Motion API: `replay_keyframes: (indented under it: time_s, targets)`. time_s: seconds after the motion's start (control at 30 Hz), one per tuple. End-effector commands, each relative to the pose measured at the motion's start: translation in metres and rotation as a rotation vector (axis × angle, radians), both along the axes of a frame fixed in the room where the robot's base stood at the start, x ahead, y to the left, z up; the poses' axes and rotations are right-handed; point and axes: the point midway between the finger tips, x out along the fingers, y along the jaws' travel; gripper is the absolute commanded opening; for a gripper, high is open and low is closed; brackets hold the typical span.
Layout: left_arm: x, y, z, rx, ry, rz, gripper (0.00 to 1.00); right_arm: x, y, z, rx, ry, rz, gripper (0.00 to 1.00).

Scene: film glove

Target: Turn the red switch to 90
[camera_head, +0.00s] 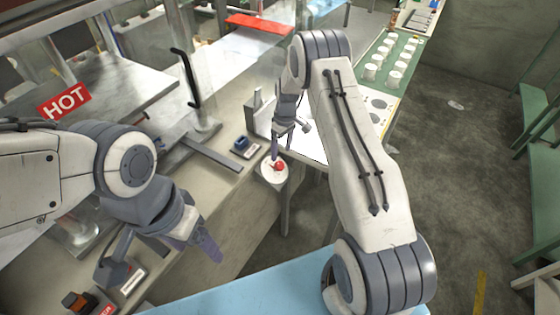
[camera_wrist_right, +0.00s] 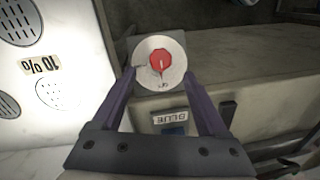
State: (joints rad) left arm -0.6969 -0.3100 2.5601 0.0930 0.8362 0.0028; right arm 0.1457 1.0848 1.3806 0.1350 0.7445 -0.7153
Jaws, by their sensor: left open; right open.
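The red switch (camera_head: 279,166) is a small red knob on a round white dial (camera_head: 268,179), right of centre in the head view. In the right wrist view the red knob (camera_wrist_right: 159,61) is octagonal with a pale pointer line on the white dial (camera_wrist_right: 145,74). My right gripper (camera_wrist_right: 160,76) is open, its purple fingers on either side of the dial's lower part; the knob shows between and just beyond the tips. Whether they touch it I cannot tell. My left gripper (camera_head: 207,246) hangs at the lower left, empty, away from the switch.
A box labelled BLUE (camera_wrist_right: 170,120) lies near the dial; it is the blue-topped box (camera_head: 241,146) in the head view. A grey counter edge runs beside it. A light panel with round vents (camera_wrist_right: 40,75) is at left in the wrist view. A HOT sign (camera_head: 64,100) is upper left.

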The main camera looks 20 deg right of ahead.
Motion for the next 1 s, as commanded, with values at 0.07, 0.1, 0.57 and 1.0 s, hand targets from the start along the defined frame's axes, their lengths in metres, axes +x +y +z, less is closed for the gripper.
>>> replay_keyframes:
  time_s: [0.07,0.1,0.57,1.0]
  targets:
    - [0.0,0.0,0.01,0.0,0.0,0.0,0.74,-0.003,0.002,-0.014,0.001,0.005,0.0,0.76]
    - [0.0,0.0,0.012,0.0,0.0,-0.001,0.74,-0.003,0.003,-0.021,0.001,0.005,0.0,0.76]
    - [0.0,0.0,0.025,0.0,0.0,-0.004,0.74,-0.004,0.008,-0.067,0.0,0.0,0.001,0.76]
    - [0.0,0.0,0.024,0.0,0.0,-0.004,0.74,-0.004,0.007,-0.067,0.0,0.0,0.001,0.0]
